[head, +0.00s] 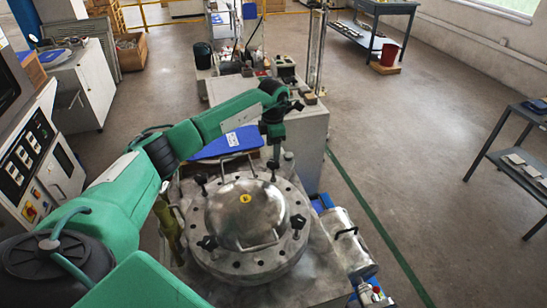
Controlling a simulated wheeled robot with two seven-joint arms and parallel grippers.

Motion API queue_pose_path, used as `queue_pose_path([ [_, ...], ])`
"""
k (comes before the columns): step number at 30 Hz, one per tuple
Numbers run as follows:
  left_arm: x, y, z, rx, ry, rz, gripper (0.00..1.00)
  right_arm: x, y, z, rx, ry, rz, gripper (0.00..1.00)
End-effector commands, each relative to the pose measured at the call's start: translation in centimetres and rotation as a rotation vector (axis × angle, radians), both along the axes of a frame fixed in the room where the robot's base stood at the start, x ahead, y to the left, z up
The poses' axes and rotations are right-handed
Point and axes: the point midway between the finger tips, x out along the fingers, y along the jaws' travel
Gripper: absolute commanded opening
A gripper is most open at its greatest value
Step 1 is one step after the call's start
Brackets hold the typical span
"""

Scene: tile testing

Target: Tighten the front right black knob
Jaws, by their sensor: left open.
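A round steel vessel lid (246,212) with a domed centre and a yellow mark sits on a bolted flange. Black knobs stand around its rim: the front right knob (298,223), the front left knob (208,243), the back left knob (201,180) and the back right knob (272,168). My left arm reaches in from the left, and my left gripper (274,155) points down at the back right knob, apart from the front right knob. It is open; its fingertips are small, and I cannot tell whether they touch the back knob. My right gripper is not in view.
A grey cabinet (308,140) stands behind the vessel, with a blue item (228,142) beside my forearm. A metal cylinder (346,245) lies to the right of the flange. A control panel (28,150) is at left. The floor at right is clear up to a shelf table (515,165).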

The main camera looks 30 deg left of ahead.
Motion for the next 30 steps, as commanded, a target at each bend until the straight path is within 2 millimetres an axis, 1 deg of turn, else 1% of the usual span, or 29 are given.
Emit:
queue_pose_path([
  [1,-0.1,-0.1,-1.0,-0.001,0.005,0.0,0.61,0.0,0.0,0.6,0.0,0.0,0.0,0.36],
  [3,-0.1,-0.1,-2.4,-0.002,0.004,0.0,0.61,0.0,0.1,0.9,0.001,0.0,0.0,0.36],
  [6,-0.1,-0.1,-4.0,-0.001,0.003,-0.001,0.61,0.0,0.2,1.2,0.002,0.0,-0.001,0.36],
  [9,0.0,-0.1,-5.2,-0.002,0.002,0.0,0.61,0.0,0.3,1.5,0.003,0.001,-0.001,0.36],
  [12,0.0,-0.1,-6.0,-0.001,0.0,-0.001,0.61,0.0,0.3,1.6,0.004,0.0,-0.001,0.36],
  [15,0.0,0.0,-6.3,-0.001,0.0,-0.001,0.61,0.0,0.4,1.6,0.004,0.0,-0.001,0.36],
  [22,0.0,-0.1,-6.4,-0.002,-0.001,-0.001,0.61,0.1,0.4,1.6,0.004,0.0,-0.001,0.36],
  [23,0.0,-0.1,-6.4,-0.002,-0.001,-0.001,0.57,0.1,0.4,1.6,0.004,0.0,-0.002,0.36],
  [27,0.0,-0.1,-6.3,-0.002,-0.001,-0.001,0.29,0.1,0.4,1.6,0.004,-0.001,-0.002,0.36],
  [29,0.0,-0.1,-6.3,-0.002,-0.001,-0.001,0.18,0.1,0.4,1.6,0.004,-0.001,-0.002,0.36],
  [30,0.0,-0.1,-6.3,-0.002,-0.001,-0.001,0.16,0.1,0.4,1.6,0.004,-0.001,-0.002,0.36],
])
